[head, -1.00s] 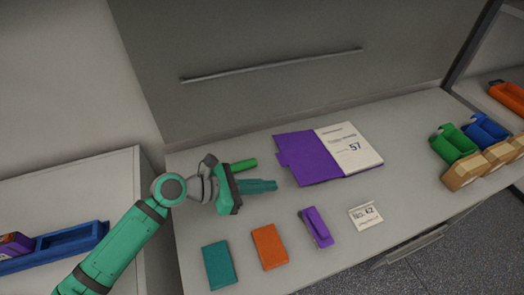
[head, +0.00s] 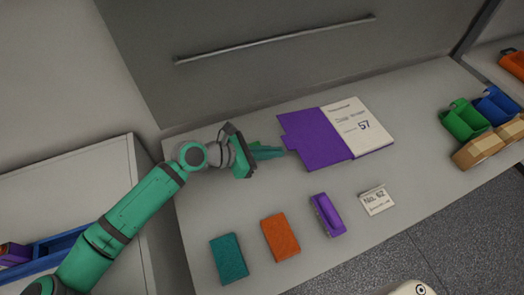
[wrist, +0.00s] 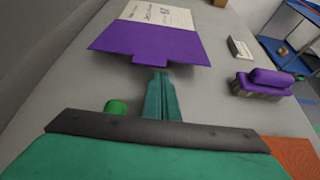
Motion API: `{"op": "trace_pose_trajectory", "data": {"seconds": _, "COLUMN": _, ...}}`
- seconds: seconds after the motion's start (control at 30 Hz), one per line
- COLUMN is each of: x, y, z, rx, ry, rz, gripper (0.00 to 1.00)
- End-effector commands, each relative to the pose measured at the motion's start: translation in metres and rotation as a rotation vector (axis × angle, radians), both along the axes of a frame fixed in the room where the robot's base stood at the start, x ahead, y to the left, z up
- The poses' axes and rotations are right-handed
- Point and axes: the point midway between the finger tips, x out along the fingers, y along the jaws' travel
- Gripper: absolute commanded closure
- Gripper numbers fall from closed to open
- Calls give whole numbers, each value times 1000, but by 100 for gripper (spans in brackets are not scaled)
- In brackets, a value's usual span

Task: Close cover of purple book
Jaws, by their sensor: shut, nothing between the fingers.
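The purple book lies open on the bench, its purple cover (head: 315,139) spread flat to the left and its white page (head: 358,125) marked 57 on the right. A tab sticks out from the cover's left edge. My gripper (head: 279,152) is shut and empty, just left of that tab. In the wrist view the shut fingertips (wrist: 160,76) point at the tab of the purple cover (wrist: 150,42); I cannot tell whether they touch it.
A green cylinder (wrist: 116,107) lies beside my fingers. Teal (head: 228,258) and orange (head: 280,237) blocks, a purple-handled eraser-like object (head: 327,215) and a No. 62 card (head: 376,200) lie along the front. Green and blue bins (head: 465,121) stand at right. A grey panel with a bar (head: 275,40) rises behind.

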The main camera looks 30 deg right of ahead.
Motion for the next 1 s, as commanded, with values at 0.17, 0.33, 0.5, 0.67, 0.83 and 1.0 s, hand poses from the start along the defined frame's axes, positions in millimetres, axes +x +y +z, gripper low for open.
{"op": "trace_pose_trajectory", "data": {"seconds": 0.17, "x": -1, "y": -16, "z": -8, "rx": -1, "ry": 1, "rz": -1, "gripper": 100}}
{"op": "trace_pose_trajectory", "data": {"seconds": 0.33, "x": -1, "y": -21, "z": -10, "rx": -1, "ry": 0, "rz": 0, "gripper": 100}}
{"op": "trace_pose_trajectory", "data": {"seconds": 0.5, "x": -1, "y": -21, "z": -10, "rx": -1, "ry": 0, "rz": 0, "gripper": 100}}
{"op": "trace_pose_trajectory", "data": {"seconds": 0.67, "x": -1, "y": -21, "z": -10, "rx": 1, "ry": -1, "rz": 0, "gripper": 100}}
{"op": "trace_pose_trajectory", "data": {"seconds": 0.83, "x": 3, "y": -21, "z": -6, "rx": 19, "ry": -4, "rz": 0, "gripper": 100}}
{"op": "trace_pose_trajectory", "data": {"seconds": 1.0, "x": 12, "y": -22, "z": 5, "rx": 68, "ry": -9, "rz": -1, "gripper": 100}}
